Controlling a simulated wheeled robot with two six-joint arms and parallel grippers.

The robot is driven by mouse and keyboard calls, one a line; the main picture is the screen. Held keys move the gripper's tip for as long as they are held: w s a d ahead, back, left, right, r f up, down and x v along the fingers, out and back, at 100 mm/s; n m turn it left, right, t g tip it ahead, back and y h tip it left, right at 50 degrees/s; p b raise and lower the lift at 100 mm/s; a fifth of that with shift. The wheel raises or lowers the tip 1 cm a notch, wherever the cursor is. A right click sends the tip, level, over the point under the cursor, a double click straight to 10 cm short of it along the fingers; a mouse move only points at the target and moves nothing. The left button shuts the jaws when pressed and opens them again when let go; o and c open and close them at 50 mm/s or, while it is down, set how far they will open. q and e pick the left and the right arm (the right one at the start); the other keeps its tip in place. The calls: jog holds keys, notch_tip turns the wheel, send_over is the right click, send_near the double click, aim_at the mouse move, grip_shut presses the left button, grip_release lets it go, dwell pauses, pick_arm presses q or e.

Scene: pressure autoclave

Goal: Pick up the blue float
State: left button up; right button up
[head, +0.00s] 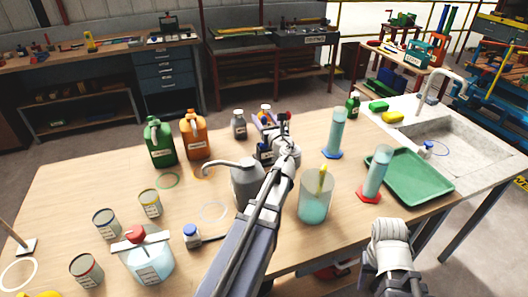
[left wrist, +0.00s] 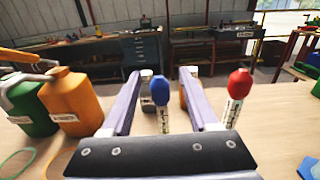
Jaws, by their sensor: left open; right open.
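The blue float (left wrist: 159,90) has a blue bulb above a pale labelled stem. In the left wrist view it stands upright between the two fingers of my left gripper (left wrist: 160,76), which is open with gaps on both sides. In the head view my left gripper (head: 266,132) is past the middle of the table, and it and its arm largely hide the float. A similar red float (left wrist: 238,85) stands to the right, outside the fingers. My right gripper (head: 391,280) is low at the table's front edge, away from the float, its fingers only partly in view.
Green (head: 159,142) and orange (head: 195,137) jugs stand left of my left gripper. A grey bottle (head: 239,126) stands beyond. A beaker (head: 314,196) with a yellow item, two cylinders, and a green tray (head: 407,178) are to the right. Several cans sit at front left.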

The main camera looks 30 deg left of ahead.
pick_arm(q)
grip_shut()
dwell(0.4)
dwell(0.9)
